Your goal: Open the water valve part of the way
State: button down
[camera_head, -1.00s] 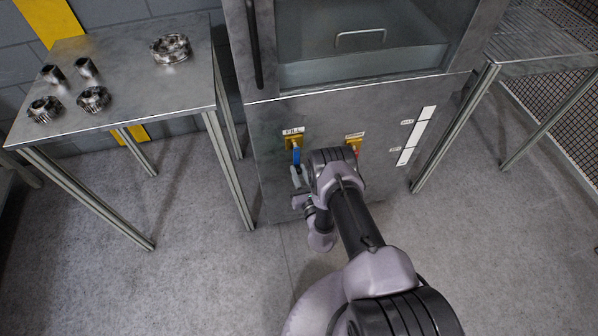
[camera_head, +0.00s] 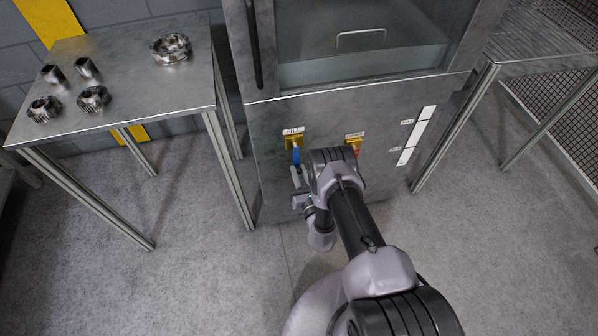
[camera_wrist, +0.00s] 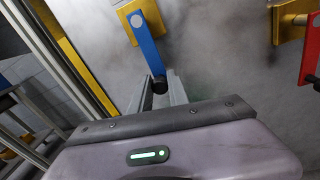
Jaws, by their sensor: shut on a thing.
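The water valve, labelled FILL, has a yellow body (camera_head: 294,142) and a blue lever (camera_head: 297,156) on the lower front of the grey cabinet. In the wrist view the blue lever (camera_wrist: 148,42) hangs down from its yellow mount (camera_wrist: 134,14), slightly slanted, with a dark knob (camera_wrist: 159,85) at its lower end. My gripper (camera_wrist: 161,92) is shut on the lever's knob end. In the head view my gripper (camera_head: 296,174) is at the lever's lower end, partly hidden by my arm.
A second yellow valve (camera_head: 354,140) with a red handle (camera_wrist: 311,50) is to the right, partly behind my arm. A metal table (camera_head: 130,95) with several gears and bushings stands left. A white level strip (camera_head: 416,135) is on the cabinet's right.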

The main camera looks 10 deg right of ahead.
jog(key=shift+r, duration=0.15)
jog(key=shift+w+d+r+n+p, duration=0.1)
jog(key=shift+d+r+n+p, duration=0.25)
jog(key=shift+d+n, duration=0.7)
jog(key=shift+s+d+r+n+p, duration=0.1)
jog(key=shift+d+r+n+p, duration=0.4)
jog(key=shift+n, duration=0.9)
jog(key=shift+w+d+r+n+p, duration=0.1)
jog(key=shift+d+n+p, duration=0.15)
jog(key=shift+d+n, duration=0.9)
jog(key=shift+a, duration=0.1)
jog(key=c, duration=1.3)
grip_release()
jog(key=shift+o, duration=0.2)
jog(key=shift+f, duration=0.15)
